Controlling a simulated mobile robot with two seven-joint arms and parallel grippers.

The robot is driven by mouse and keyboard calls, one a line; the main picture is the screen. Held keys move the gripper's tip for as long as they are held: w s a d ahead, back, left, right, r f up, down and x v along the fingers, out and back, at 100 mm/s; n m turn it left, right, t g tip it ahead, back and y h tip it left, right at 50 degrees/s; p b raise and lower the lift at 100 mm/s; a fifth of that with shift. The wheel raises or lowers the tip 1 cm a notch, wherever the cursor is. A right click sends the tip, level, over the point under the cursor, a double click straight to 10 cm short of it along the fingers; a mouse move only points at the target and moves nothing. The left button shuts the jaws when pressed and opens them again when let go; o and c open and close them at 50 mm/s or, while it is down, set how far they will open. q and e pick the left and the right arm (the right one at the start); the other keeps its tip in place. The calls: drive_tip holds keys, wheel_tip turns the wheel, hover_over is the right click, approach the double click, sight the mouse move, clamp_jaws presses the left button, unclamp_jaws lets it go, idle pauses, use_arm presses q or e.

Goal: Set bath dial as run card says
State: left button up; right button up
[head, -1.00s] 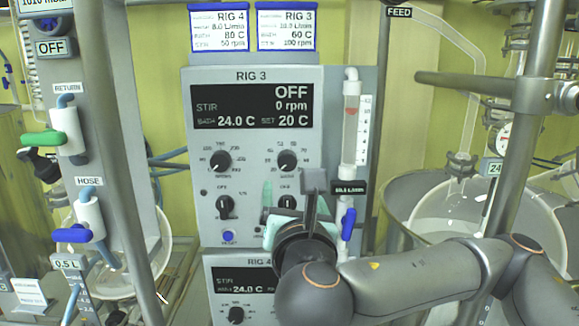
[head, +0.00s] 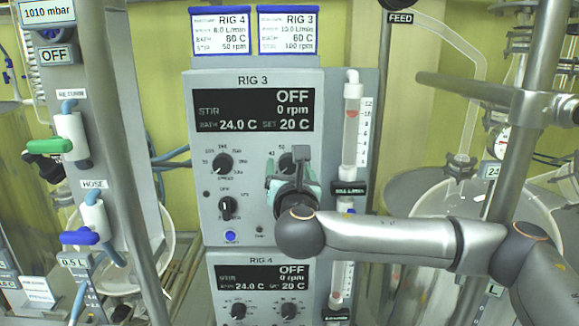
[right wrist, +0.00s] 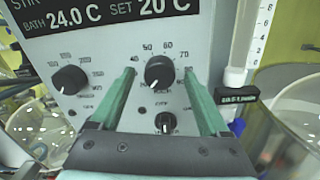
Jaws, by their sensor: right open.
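The RIG 3 control box (head: 200,165) stands in the middle of the head view. Its display (head: 252,110) reads OFF, 0 rpm, bath 24.0 C, set 20 C. The bath dial (right wrist: 159,72) is a black knob with a scale around it; in the head view it is partly hidden by my gripper. Two run cards hang above: RIG 4 (head: 220,32) and RIG 3 (head: 287,32), the latter showing bath 60 C. My right gripper (right wrist: 160,82) is open, its green fingers on either side of the bath dial, with no clear contact. My left gripper is not in view.
The stir dial (head: 223,164) is left of the bath dial, with another knob (right wrist: 165,123) below the bath dial. A flow tube (head: 351,130) stands close on the right. The RIG 4 box (head: 215,290) is below. A metal post (head: 135,150) stands left.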

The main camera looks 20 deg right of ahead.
clamp_jaws()
idle(0.8)
